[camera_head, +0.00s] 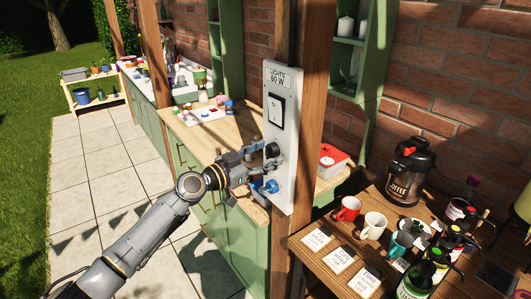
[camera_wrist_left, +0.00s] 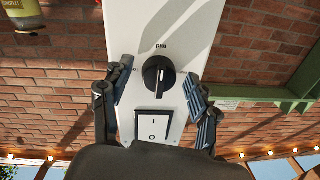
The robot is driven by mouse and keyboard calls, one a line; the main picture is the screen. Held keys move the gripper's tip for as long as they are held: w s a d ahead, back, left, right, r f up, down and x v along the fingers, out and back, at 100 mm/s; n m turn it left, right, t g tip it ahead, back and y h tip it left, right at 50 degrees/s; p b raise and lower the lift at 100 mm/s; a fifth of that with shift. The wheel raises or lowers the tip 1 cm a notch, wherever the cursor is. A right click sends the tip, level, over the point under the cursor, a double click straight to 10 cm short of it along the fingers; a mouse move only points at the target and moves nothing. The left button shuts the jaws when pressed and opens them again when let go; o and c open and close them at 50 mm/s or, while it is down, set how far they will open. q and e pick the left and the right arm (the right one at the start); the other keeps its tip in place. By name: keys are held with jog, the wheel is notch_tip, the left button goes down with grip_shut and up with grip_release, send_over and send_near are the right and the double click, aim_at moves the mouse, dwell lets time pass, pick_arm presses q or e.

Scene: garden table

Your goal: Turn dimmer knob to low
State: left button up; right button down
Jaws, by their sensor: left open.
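In the left wrist view the round knob (camera_wrist_left: 159,77) shows a raised grip bar with a pale line. Small lettering is beside it, too small to read surely. My left gripper (camera_head: 262,168) is at the panel's lower front. In the left wrist view its open fingers (camera_wrist_left: 154,104) are spread wide on either side of the panel, with the knob and switch between them. They appear apart from the knob. My right gripper is not in view.
The post (camera_head: 317,75) stands behind the panel. At right, a wooden table (camera_head: 315,265) holds a coffee pot (camera_head: 407,170), mugs, cards and bottles. A green counter with a wooden top (camera_head: 233,130) runs behind my left arm. Paving (camera_head: 80,185) is clear at left.

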pick_arm(q)
jog(key=shift+c, duration=0.5)
jog(key=c, duration=1.1)
jog(key=shift+n, duration=0.4)
jog(key=n+b, duration=0.1)
jog(key=n, duration=0.2)
jog(key=shift+s, duration=0.1)
jog(key=n, duration=0.4)
jog(key=shift+d+r+g, duration=0.1)
jog(key=shift+g, duration=0.2)
jog(key=n, duration=0.4)
jog(key=shift+r+n+p, duration=0.15)
jog(key=shift+n+p, duration=0.15)
jog(key=shift+p, duration=0.1)
jog(key=shift+n+g+p, duration=0.4)
jog(key=shift+n+p, duration=0.25)
jog(key=shift+n, duration=1.55)
